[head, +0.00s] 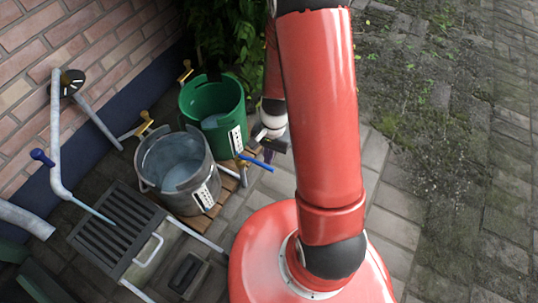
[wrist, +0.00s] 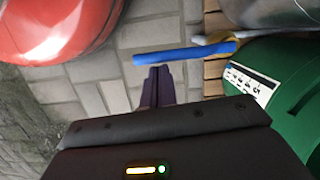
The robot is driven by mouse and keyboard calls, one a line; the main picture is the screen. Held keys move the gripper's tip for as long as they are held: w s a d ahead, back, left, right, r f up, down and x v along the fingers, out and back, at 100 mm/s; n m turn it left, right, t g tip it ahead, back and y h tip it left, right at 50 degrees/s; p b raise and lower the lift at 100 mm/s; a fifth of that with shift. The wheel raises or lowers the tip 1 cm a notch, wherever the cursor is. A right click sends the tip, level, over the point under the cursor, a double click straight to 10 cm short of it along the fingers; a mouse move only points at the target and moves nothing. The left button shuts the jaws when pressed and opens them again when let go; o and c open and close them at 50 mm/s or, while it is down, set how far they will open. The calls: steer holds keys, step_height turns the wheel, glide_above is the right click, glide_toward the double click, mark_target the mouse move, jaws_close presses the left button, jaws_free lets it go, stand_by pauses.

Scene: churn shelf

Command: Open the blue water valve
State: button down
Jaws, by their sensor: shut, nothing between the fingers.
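A blue valve lever (head: 257,163) sticks out to the right from between the grey and green buckets. In the wrist view the blue lever (wrist: 185,53) runs across the picture, joined to a brass-coloured fitting (wrist: 222,37) at its right end. My gripper (wrist: 157,72) is shut and empty. Its fingertips appear just below the left part of the lever; whether they touch it I cannot tell. In the head view my gripper (head: 270,150) is beside the green bucket, close to the lever and partly hidden by my arm. Another blue handle (head: 42,157) sits on the wall pipe at left.
The grey metal bucket (head: 150,180) and green bucket (head: 188,100) hold water and stand on wooden slats (head: 222,192). A dark slotted grate (head: 115,222) and a brick wall (head: 60,45) are at left. Open paving (head: 450,200) lies at right.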

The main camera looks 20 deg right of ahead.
steer(key=shift+s+a, duration=0.1)
steer(key=shift+s, duration=0.05)
steer(key=p+v, duration=0.8)
steer(key=v, duration=0.2)
stand_by(0.5)
step_height(320, 180, up, 19)
steer(key=s+a+n+t, duration=0.1)
steer(key=s+n+t, duration=0.1)
steer(key=n+t, duration=0.15)
steer(key=s+r+n+t+h, duration=0.1)
steer(key=s+r+n+t, duration=0.3)
steer(key=s+r, duration=0.6)
steer(key=shift+s+a+r+n+h, duration=0.45)
steer(key=shift+r+n, duration=0.2)
steer(key=shift+r, duration=0.2)
steer(key=shift+w+a, duration=0.1)
steer(key=shift+a, duration=0.05)
